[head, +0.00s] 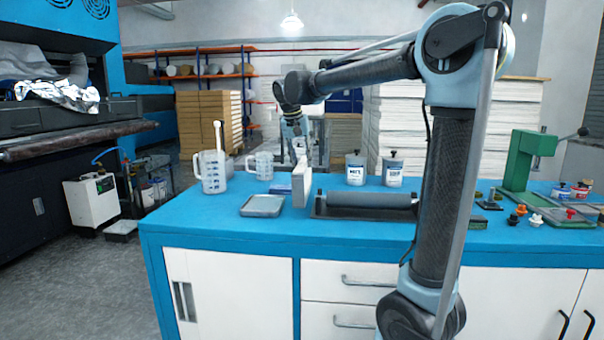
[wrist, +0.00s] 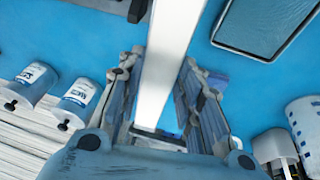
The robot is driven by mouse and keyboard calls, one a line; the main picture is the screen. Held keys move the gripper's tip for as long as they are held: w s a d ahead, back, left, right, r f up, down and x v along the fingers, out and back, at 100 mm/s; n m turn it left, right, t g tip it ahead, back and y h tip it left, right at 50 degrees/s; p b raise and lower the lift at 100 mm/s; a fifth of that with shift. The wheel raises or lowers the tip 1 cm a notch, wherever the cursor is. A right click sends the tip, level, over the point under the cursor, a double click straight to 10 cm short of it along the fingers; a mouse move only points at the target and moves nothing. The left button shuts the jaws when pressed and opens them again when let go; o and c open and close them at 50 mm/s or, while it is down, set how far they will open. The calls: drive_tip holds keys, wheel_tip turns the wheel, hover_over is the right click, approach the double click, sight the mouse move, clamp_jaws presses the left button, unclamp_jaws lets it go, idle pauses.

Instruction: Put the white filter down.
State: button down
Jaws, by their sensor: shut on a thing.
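The white filter (head: 301,186) is a pale upright slab in the head view, between the grey tray and the roller unit. In the wrist view it is a long white bar (wrist: 171,45) running up from between the fingers. My gripper (head: 299,150) is above it in the head view, pointing down. In the wrist view my gripper (wrist: 160,105) has a finger on each side of the filter and is shut on it. The filter's lower end is close to the blue bench top (head: 220,222); I cannot tell whether it touches.
A shallow grey tray (head: 263,206) lies left of the filter, and a grey roller unit (head: 370,200) lies right. Measuring jugs (head: 213,173) stand at the left and two labelled cans (head: 355,170) behind. A green press (head: 524,165) stands at the right. The bench's front left is clear.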

sight(301, 165)
wheel_tip(301, 165, down, 4)
drive_tip(key=shift+f, duration=0.1)
drive_tip(key=c, duration=1.1)
unclamp_jaws()
drive_tip(key=shift+s, duration=0.1)
